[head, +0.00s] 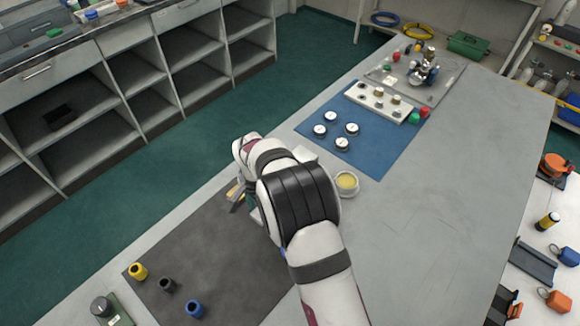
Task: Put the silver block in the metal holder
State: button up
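My gripper (243,197) is low over the dark grey mat (230,255), near its far end, and is mostly hidden behind my own wrist. Something small and yellow-orange (234,192) shows beside the fingers, but I cannot tell whether it is part of the gripper or a separate thing. I cannot tell whether the fingers are open or shut. I cannot make out a silver block; my arm covers part of the mat and bench. No metal holder is clearly identifiable. A grey metal plate with fittings (440,92) lies at the bench's far end.
Yellow (138,271), black (167,285) and blue (195,308) cylinders stand on the mat's near part. A round dish (346,184) is right of my wrist. Several gauges (342,144) and a white holed strip (380,102) occupy the blue mat (385,155). The bench's right side (445,190) is clear.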

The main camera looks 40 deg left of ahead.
jog(key=c, duration=1)
jog(key=shift+r, duration=1.5)
